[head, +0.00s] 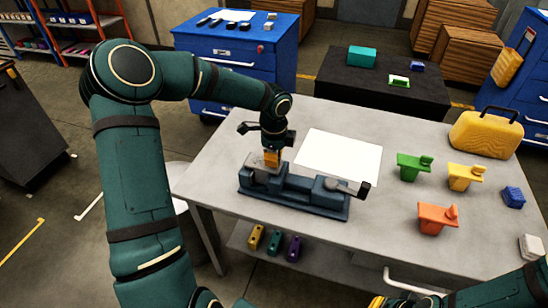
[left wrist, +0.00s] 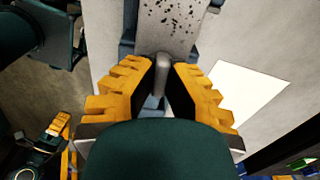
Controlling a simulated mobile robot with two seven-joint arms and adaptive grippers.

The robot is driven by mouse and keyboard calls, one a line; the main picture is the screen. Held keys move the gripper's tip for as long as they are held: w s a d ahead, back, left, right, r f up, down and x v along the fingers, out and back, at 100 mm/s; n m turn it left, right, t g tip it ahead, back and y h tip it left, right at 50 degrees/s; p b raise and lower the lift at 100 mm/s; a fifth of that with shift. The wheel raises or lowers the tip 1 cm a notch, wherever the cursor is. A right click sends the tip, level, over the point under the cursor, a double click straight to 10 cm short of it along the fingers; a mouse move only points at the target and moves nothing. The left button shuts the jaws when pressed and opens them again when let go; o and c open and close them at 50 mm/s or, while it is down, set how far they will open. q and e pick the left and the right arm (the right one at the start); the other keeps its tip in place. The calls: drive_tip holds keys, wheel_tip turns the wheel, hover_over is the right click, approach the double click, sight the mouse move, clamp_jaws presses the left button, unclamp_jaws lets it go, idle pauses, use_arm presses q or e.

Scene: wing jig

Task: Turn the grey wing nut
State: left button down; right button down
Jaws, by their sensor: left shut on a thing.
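The dark blue jig (head: 335,208) lies along the front edge of the table. A grey, speckled plate (left wrist: 168,22) sits on its left part. My left gripper (head: 271,160) points down over this left end. In the left wrist view its orange-yellow fingers (left wrist: 162,82) are closed from both sides on the upright grey wing nut (left wrist: 162,68). The nut's lower part and its seat are hidden, and in the head view the gripper covers it. My right gripper (head: 378,301) shows only as a small orange-yellow part at the bottom edge; its jaws cannot be made out.
A white sheet (head: 339,158) lies behind the jig. Green (head: 413,166), yellow (head: 464,176) and orange (head: 437,217) parts stand to the right. A yellow case (head: 486,134) and a blue block (head: 513,196) are near the right edge.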

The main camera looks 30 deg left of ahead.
use_arm(q)
drive_tip(key=n, duration=0.4)
drive_tip(key=shift+n+b, duration=0.4)
drive_tip(key=n, duration=0.4)
drive_tip(key=shift+f+b, duration=0.1)
drive_tip(key=shift+b, duration=0.3)
drive_tip(key=n, duration=0.5)
drive_tip(key=shift+n+b, duration=0.3)
drive_tip(key=shift+n, duration=1.5)
drive_tip(key=c, duration=1)
unclamp_jaws()
